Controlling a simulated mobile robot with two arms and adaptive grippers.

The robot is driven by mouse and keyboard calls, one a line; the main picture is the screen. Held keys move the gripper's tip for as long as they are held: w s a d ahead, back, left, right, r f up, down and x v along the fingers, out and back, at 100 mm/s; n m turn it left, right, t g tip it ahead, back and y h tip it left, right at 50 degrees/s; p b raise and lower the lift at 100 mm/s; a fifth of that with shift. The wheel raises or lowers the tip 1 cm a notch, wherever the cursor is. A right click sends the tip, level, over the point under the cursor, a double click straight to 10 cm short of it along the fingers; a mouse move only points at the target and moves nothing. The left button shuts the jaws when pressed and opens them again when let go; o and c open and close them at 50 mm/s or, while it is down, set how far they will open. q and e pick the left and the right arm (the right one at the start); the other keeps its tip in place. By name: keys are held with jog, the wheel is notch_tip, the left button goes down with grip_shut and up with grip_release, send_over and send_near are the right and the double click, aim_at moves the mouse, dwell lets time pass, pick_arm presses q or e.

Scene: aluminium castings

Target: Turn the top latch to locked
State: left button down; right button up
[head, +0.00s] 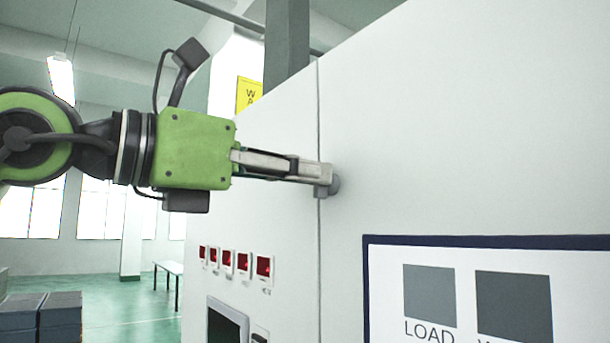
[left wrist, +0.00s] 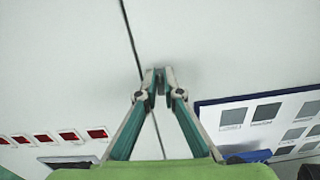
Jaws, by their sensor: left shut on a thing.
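The top latch (head: 335,186) is a small grey knob on the white cabinet front, just right of the vertical door seam. My left gripper (head: 321,176) comes in from the left, level with the latch, and its fingers are shut on it. The left wrist view shows the two fingertips (left wrist: 158,76) closed about the grey latch (left wrist: 161,86), close to the seam. The fingers cover most of the latch, so I cannot tell its turn angle. My right gripper is in neither view.
The white cabinet (head: 450,120) fills the right side. A row of red displays (head: 228,262) and a dark screen (head: 226,325) sit low on its left panel. A blue-framed board (head: 485,241) with grey squares is at lower right. Dark crates (head: 60,317) stand far left.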

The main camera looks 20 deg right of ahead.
pick_arm(q)
jog(key=shift+s+d+f+m+b, duration=0.15)
jog(key=shift+m+b, duration=0.35)
jog(key=shift+m, duration=2.15)
jog(key=shift+s+f+m+b, duration=0.1)
jog(key=shift+s+m+b, duration=0.25)
jog(key=shift+m, duration=2.3)
jog(key=shift+w, duration=0.1)
jog(key=c, duration=2.2)
grip_release()
jog(key=v, duration=1.2)
